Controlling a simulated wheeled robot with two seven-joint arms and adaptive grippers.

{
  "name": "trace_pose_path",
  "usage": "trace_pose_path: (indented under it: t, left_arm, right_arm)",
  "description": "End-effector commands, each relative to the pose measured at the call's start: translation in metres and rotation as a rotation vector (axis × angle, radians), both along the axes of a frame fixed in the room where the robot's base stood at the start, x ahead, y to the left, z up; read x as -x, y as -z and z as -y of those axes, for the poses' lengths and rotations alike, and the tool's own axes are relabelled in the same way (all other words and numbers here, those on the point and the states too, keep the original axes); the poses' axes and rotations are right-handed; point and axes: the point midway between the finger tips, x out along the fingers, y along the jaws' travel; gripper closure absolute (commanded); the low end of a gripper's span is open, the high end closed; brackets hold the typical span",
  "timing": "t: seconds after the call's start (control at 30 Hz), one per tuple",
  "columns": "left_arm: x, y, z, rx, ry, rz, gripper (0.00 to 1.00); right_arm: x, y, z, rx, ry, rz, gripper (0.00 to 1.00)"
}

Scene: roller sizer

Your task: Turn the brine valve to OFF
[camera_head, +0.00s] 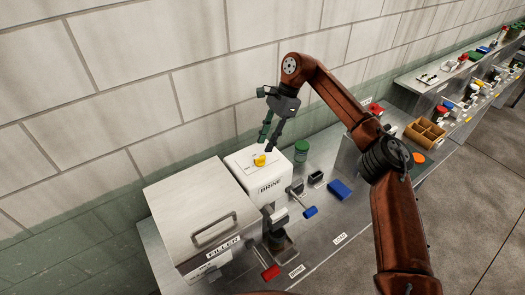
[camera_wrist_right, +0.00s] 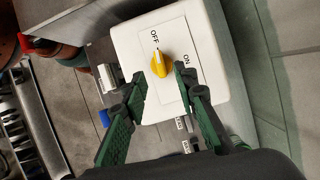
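The white brine box (camera_head: 277,171) has a yellow valve knob (camera_head: 260,160) on its top. In the right wrist view the knob (camera_wrist_right: 161,66) sits on a white plate, with the word OFF above it and ON to its right. The knob's narrow end points up toward OFF. My right gripper (camera_head: 267,147) is over the box, fingers pointing down. In the wrist view the right gripper (camera_wrist_right: 160,75) is open, with a fingertip on either side of the knob and gaps visible. I cannot tell the fingertips' height over the plate. My left gripper is not in view.
The large filler box (camera_head: 190,206) stands left of the brine box. A green-lidded jar (camera_head: 301,151) is just to its right. A blue block (camera_head: 340,190), a blue-handled item (camera_head: 310,212) and a red-handled item (camera_head: 270,272) lie on the metal bench. The wall is behind.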

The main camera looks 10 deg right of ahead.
Motion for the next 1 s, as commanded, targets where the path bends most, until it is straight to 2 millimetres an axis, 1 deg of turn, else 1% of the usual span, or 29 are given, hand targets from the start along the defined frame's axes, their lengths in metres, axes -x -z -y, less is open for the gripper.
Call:
trace_pose_path:
  t: [0.03, 0.1, 0.2, 0.33, 0.5, 1.0]
  left_arm:
    - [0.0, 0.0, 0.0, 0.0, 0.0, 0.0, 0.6]
    - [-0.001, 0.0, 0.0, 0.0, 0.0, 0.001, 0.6]
    - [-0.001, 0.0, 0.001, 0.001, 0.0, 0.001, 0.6]
    - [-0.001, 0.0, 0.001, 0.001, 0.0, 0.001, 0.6]
    - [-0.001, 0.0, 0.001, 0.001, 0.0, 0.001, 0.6]
    - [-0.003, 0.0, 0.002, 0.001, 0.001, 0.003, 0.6]
  right_arm:
    - [-0.002, -0.011, 0.004, 0.0, 0.002, 0.003, 0.73]
    - [-0.004, -0.024, 0.009, 0.0, 0.002, 0.003, 0.73]
    - [-0.005, -0.038, 0.015, 0.0, 0.002, 0.002, 0.73]
    - [-0.007, -0.051, 0.02, 0.001, 0.001, 0.001, 0.73]
    - [-0.008, -0.056, 0.023, 0.0, 0.0, 0.0, 0.73]
    - [-0.007, -0.056, 0.022, 0.0, 0.0, 0.0, 0.73]
